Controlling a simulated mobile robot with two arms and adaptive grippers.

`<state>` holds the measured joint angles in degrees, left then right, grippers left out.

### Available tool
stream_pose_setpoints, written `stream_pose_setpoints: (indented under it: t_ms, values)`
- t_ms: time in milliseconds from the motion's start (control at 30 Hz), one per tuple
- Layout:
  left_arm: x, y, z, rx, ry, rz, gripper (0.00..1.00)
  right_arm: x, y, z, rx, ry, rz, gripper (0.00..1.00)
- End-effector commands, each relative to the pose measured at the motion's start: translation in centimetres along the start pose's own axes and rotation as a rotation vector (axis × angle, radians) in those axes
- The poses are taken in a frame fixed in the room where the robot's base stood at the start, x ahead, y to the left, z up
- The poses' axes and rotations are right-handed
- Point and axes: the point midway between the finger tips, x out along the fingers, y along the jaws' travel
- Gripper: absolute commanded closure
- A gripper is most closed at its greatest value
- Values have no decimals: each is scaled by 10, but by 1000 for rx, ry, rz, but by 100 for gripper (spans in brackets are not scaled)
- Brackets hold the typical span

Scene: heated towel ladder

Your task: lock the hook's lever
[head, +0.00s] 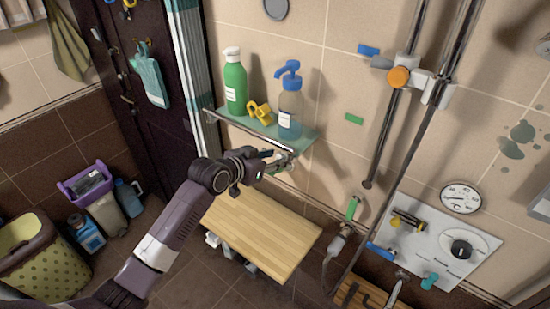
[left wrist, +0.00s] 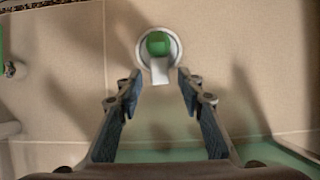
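The hook shows in the left wrist view as a round pale disc (left wrist: 144,57) on the tiled wall, with a green centre (left wrist: 158,43). Its short white lever (left wrist: 160,72) points down in that picture. My left gripper (left wrist: 159,82) is open, with a blue-padded finger on each side below the disc. The lever lies between the fingertips in the picture; I see no contact. In the head view my left gripper (head: 281,160) is at the wall just under the glass shelf, and I cannot make out the hook there. My right gripper is not in view.
A wooden bench (head: 262,232) stands below. Towel-ladder pipes (head: 410,140) and a control panel (head: 437,243) are to the right.

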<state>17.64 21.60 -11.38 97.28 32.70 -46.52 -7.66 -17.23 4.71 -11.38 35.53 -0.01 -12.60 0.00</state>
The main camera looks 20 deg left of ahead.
Motion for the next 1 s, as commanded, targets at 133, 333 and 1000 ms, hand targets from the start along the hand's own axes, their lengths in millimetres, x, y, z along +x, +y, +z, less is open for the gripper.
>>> stream_pose_setpoints:
  t_ms: [133,333,1000]
  values:
    - [0,0,0,0,0,0,65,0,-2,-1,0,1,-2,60]
    - [-7,-1,0,0,1,-1,65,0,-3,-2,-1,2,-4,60]
    - [-115,0,0,1,0,0,65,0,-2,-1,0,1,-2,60]
